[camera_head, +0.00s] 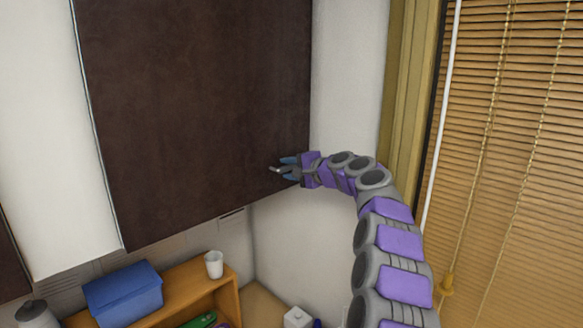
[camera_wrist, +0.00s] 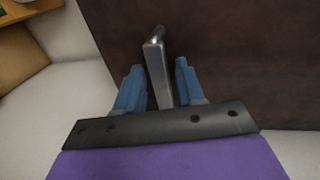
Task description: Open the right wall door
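The right wall door (camera_head: 200,100) is a large dark brown panel, closed, high on the wall. Its metal handle (camera_head: 275,169) is near the lower right of the panel. In the wrist view the handle (camera_wrist: 157,70) stands between the two blue fingers of my gripper (camera_wrist: 160,85). The fingers are apart, with a visible gap on each side of the handle, wider on the right. In the head view my gripper (camera_head: 285,167) reaches in from the right to the handle. The dark panel also fills the upper part of the wrist view (camera_wrist: 240,60).
A wooden shelf (camera_head: 222,278) below holds a blue box (camera_head: 124,294) and a white cup (camera_head: 213,264). A white wall (camera_head: 347,70) and a window with blinds (camera_head: 515,160) are on the right. Another dark panel edge (camera_head: 10,260) shows at far left.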

